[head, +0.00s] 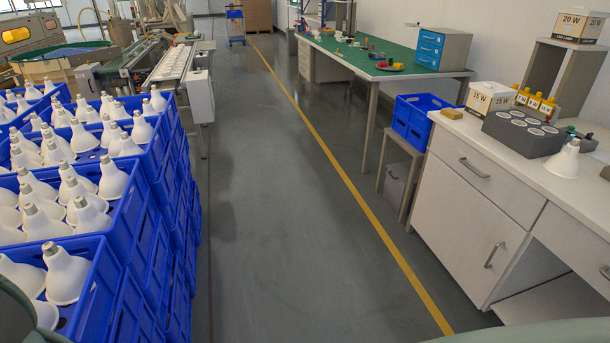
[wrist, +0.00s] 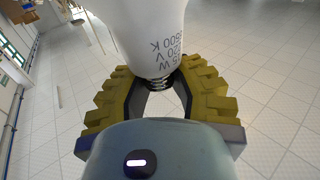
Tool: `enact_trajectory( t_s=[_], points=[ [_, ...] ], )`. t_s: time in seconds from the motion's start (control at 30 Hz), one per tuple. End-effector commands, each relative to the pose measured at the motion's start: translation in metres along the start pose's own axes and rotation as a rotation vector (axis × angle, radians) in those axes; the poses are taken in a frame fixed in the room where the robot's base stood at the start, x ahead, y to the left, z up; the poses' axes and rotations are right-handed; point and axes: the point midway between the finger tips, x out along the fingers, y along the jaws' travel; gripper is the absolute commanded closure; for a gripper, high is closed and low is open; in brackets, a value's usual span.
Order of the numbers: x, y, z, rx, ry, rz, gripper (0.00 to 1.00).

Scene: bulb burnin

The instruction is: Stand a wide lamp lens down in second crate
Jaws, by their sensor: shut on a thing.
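A white lamp (wrist: 150,30) with grey print on its body is held in my gripper (wrist: 160,80) in the wrist view. The yellow ribbed fingers are closed around its narrow neck, and the metal screw end shows between them. The wide end runs out of the top of the picture, so the lens is hidden. In the head view, blue crates of white lamps stand on the left: a near crate (head: 105,275), a middle one (head: 150,178) and a far one (head: 166,118). Their lamps stand with screw ends up. My gripper is not visible in the head view.
A white bench (head: 480,170) on the right holds a lone white lamp (head: 565,160), a grey block with round sockets (head: 520,132) and boxes. The floor aisle with a yellow line (head: 330,160) is clear.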

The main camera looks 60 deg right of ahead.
Motion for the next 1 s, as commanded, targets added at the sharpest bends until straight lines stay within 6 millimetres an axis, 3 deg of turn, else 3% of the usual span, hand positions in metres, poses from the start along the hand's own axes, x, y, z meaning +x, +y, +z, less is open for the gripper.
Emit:
enact_trajectory(
  t_s=[0.2,0.6,1.0],
  points=[
    [0.001,0.000,0.038,-0.004,0.004,0.001,1.00],
    [0.001,0.000,0.081,-0.002,0.001,-0.001,1.00],
    [0.001,0.002,0.091,-0.002,0.001,0.005,1.00]
  ],
)
